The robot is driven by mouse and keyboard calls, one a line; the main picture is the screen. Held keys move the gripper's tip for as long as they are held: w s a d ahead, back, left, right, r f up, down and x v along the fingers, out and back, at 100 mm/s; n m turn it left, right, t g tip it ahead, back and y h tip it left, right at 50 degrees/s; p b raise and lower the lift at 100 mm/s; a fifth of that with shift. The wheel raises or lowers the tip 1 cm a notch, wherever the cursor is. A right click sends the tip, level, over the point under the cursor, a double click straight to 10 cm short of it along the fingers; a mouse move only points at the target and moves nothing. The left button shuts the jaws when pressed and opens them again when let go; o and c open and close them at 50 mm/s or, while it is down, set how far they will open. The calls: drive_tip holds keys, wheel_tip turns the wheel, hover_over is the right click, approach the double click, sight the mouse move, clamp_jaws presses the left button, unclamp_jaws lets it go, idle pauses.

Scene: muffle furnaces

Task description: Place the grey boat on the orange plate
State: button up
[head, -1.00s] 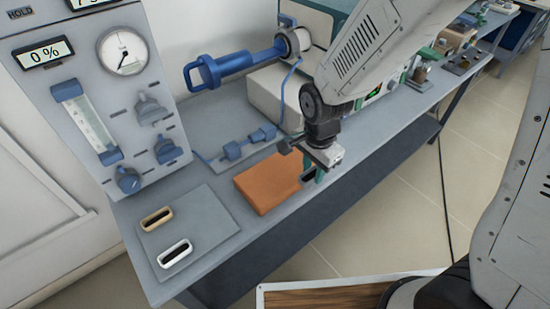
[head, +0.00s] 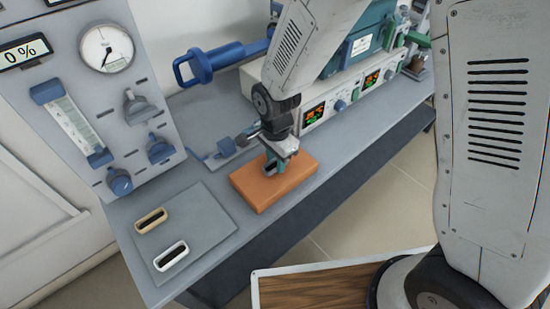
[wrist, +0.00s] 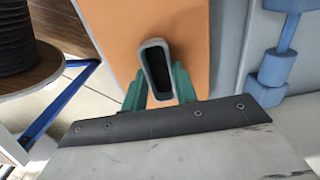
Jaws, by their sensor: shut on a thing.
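The orange plate (head: 262,195) is a flat block on the grey bench, and it also shows in the wrist view (wrist: 110,25). My gripper (head: 275,168) is over the plate, pointing down. In the wrist view its green fingers (wrist: 157,90) are shut on the grey boat (wrist: 152,45), a small hollow boat-shaped dish with a dark inside. The boat is over the plate; I cannot tell whether it touches it. In the head view the fingers mostly hide the boat.
A grey mat (head: 212,222) left of the plate holds a beige boat (head: 151,221) and a white boat (head: 171,256). A panel with a gauge and blue knobs (head: 120,182) stands behind them. Blue fittings (head: 222,150) lie behind the plate. A furnace controller (head: 345,100) stands to the right.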

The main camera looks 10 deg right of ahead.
sight(275, 167)
drive_tip(key=shift+f, duration=0.1)
drive_tip(key=o, duration=1)
drive_tip(key=shift+c, duration=0.2)
drive_tip(key=s+d+r+n, duration=0.1)
drive_tip(key=d+r, duration=0.2)
drive_tip(key=r, duration=0.6)
drive_tip(key=s+d+r+n, duration=0.15)
drive_tip(key=d+r, duration=0.25)
drive_tip(key=r, duration=0.6)
drive_tip(key=s+d+r+n, duration=0.4)
drive_tip(key=s+d, duration=0.3)
drive_tip(key=s, duration=0.1)
drive_tip(key=s+d+r+n+t, duration=0.1)
drive_tip(key=s+d+r+n, duration=0.3)
drive_tip(key=s+d, duration=0.3)
drive_tip(key=s, duration=0.2)
drive_tip(key=shift+s+r+n, duration=0.2)
drive_tip(key=shift+s+n, duration=0.1)
drive_tip(key=shift+n, duration=0.05)
